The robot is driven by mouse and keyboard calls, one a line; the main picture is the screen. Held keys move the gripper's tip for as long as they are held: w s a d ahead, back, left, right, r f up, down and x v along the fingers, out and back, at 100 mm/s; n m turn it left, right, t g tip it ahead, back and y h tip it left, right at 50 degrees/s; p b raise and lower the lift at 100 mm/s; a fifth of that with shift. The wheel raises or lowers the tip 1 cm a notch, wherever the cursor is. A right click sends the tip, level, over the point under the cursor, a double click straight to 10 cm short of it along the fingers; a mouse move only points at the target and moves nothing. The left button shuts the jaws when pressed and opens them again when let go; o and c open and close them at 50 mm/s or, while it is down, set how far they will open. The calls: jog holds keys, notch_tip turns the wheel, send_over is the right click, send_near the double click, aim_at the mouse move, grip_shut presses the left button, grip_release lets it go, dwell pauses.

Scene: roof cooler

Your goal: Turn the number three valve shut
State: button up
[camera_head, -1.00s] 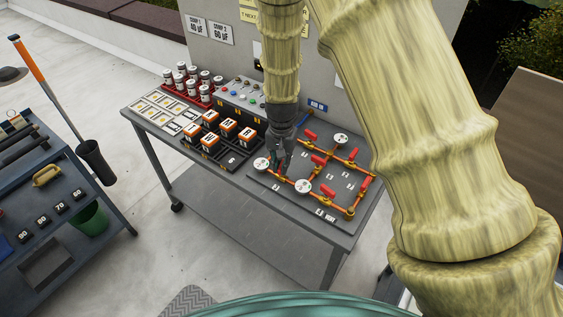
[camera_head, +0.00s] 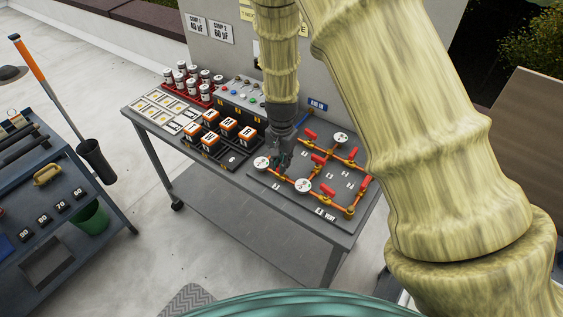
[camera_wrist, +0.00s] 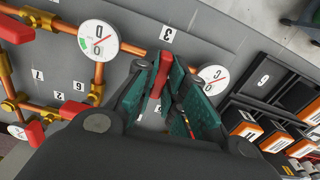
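The valve board (camera_head: 263,183) lies on the bench, with copper pipes, white gauges and red lever handles. In the wrist view a number 3 label (camera_wrist: 167,35) sits beside the pipe between gauge D (camera_wrist: 98,40) and gauge C (camera_wrist: 213,80). A red lever handle (camera_wrist: 163,72) near that label stands between the teal fingers of my gripper (camera_wrist: 165,85). I cannot tell whether both fingers touch it.
Other red levers (camera_head: 327,189) and gauges stand close by on the board. Left of it are orange-topped black blocks (camera_head: 228,126), a switch box (camera_head: 240,97) and jars in a red rack (camera_head: 203,86). A tool cart (camera_head: 50,245) stands at left.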

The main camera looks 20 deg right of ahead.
jog(key=o, duration=0.4)
jog(key=shift+d, duration=0.1)
jog(key=shift+o, duration=0.2)
notch_tip(320, 180, up, 12)
dwell(0.4)
dwell(0.4)
